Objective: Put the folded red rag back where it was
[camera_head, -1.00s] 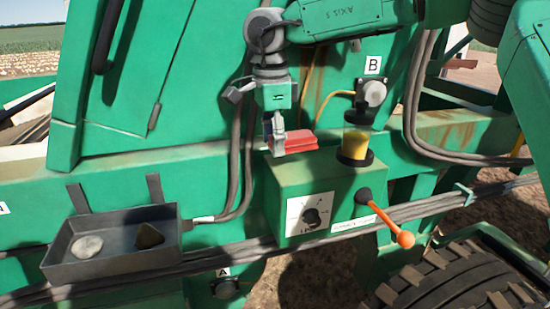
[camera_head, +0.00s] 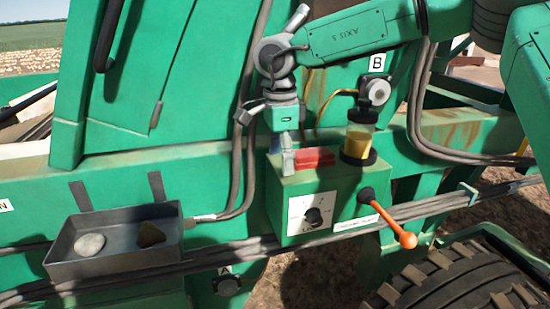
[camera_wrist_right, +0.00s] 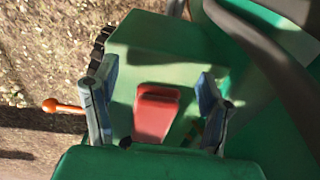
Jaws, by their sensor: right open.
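The folded red rag (camera_head: 315,157) lies on top of the green control box (camera_head: 272,195), beside the yellow-filled cylinder. In the right wrist view the rag (camera_wrist_right: 155,112) is between the fingers of my right gripper (camera_wrist_right: 154,108), with a gap on both sides. My right gripper (camera_head: 287,160) is open and low over the box top, pointing down at the rag's left in the head view. The rag's left end is partly hidden by the finger. My left gripper is in neither view.
The yellow-filled cylinder (camera_head: 358,138) stands close right of the rag. An orange-knobbed lever (camera_head: 406,240) sticks out of the box front, near a dial (camera_head: 314,216). A grey tray (camera_head: 115,263) at left holds a pale round object (camera_head: 89,245) and a brown one (camera_head: 150,234).

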